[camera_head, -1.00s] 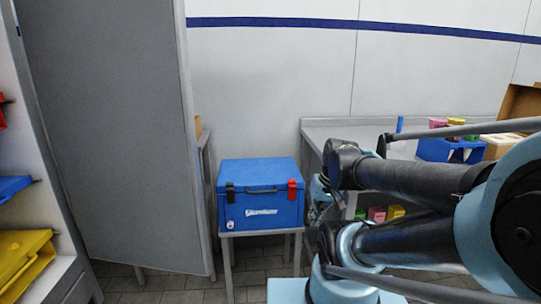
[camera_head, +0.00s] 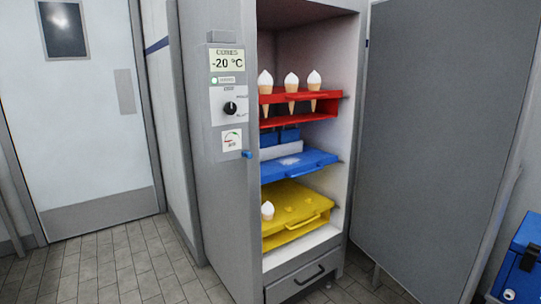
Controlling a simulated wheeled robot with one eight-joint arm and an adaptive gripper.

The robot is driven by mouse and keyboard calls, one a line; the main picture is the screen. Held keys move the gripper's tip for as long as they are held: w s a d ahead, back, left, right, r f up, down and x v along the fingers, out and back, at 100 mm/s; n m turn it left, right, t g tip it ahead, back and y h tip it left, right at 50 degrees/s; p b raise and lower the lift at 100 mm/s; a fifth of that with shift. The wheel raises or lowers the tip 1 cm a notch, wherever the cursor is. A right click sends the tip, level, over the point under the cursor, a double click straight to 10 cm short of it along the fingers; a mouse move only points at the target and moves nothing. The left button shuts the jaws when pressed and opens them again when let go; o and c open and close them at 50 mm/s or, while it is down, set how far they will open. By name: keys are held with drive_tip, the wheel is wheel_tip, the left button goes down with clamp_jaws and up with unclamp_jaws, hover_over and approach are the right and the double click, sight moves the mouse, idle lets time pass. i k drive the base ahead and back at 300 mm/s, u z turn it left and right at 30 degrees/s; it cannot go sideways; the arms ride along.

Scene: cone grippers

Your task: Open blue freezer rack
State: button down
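The blue freezer rack (camera_head: 318,162) is the middle rack in the open upright freezer (camera_head: 221,178). It sits between a red rack above and a yellow rack below. Its flat blue top reaches toward the cabinet's front, with a pale patch on it. A white block and darker blue parts show behind it. No cones show on its top. My gripper is out of the picture.
The red rack (camera_head: 320,95) holds three white-topped cones. The freezer door (camera_head: 425,140) stands open at right. A blue cool box (camera_head: 520,262) is at the right edge. Tiled floor is clear in front.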

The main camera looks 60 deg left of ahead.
sight(296, 159)
drive_tip(key=u, duration=0.5)
drive_tip(key=k, duration=0.6)
drive_tip(key=u, duration=0.95)
drive_tip(key=k, duration=0.7)
drive_tip(key=u, duration=1.15)
drive_tip(key=i, duration=1.45)
drive_tip(key=z, duration=0.45)
